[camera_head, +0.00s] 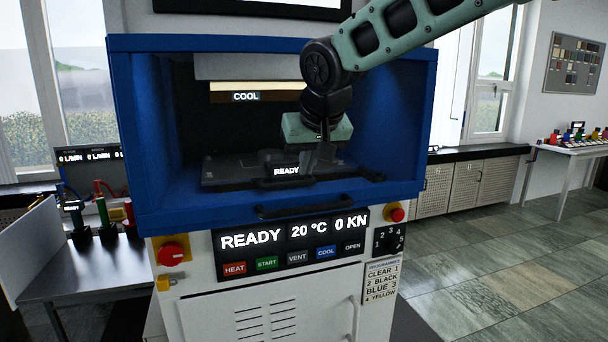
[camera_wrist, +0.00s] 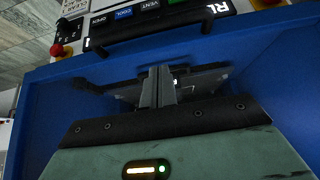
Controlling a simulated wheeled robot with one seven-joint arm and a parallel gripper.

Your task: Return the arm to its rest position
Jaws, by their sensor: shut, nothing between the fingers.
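My arm reaches from the top right into the open front of the blue press (camera_head: 150,208). My gripper (camera_head: 308,180) points down inside the press chamber, in front of the dark platen block (camera_head: 230,172). In the wrist view my gripper (camera_wrist: 163,72) shows its two fingers together, with nothing between them. Behind the fingers in that view lies the dark platen block (camera_wrist: 205,80). In the head view the gripper's fingertips overlap the block's front area near a small "READY" label. I cannot tell whether they touch it.
The press's blue side walls and upper edge surround the arm closely. A black handle (camera_head: 305,206) runs along the front sill. Below it, the control panel (camera_head: 293,240) reads READY, 20 °C, 0 KN. A side table (camera_head: 85,275) stands left. Open floor (camera_head: 500,240) lies right.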

